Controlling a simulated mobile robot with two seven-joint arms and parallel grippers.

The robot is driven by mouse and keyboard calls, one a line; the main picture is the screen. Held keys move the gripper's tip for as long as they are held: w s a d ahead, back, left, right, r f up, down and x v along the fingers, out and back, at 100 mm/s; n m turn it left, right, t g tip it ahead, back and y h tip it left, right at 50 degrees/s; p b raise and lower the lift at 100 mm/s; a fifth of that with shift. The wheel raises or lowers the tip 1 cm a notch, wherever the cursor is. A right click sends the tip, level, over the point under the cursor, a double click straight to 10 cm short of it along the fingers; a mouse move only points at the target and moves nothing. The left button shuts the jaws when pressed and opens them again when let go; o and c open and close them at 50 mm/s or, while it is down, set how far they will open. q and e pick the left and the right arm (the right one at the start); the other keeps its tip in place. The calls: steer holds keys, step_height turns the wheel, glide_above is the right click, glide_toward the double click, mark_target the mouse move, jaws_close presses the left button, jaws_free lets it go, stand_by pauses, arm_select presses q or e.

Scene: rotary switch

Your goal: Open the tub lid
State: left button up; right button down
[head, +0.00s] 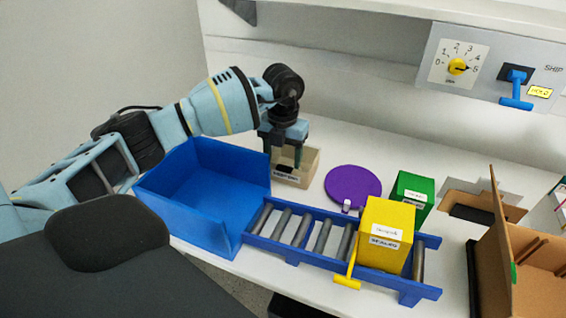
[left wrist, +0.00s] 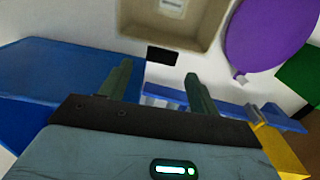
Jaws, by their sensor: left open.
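A small beige tub (head: 304,167) with a white label on its front stands on the table behind the blue bin. In the left wrist view the tub (left wrist: 205,30) is at the top, with a raised rim around a recessed beige face bearing a white label; I cannot tell whether that face is a lid. My left gripper (head: 283,156) points down at the tub, its fingers partly overlapping it in the head view. In the left wrist view the gripper (left wrist: 158,74) is open, with nothing between the fingers. The tub lies beyond the fingertips there. My right gripper is not in view.
A blue bin (head: 165,195) and roller conveyor (head: 290,243) stand in front. A yellow box (head: 385,236) sits on the conveyor. A purple disc (head: 353,184) and green box (head: 412,190) lie right of the tub. A cardboard box (head: 540,270) is right; a dial panel (head: 460,62) is behind.

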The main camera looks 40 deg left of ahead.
arm_select(q)
steer(key=shift+f, duration=1.35)
steer(key=shift+c, duration=0.3)
jaws_close()
steer(key=shift+r, duration=0.15)
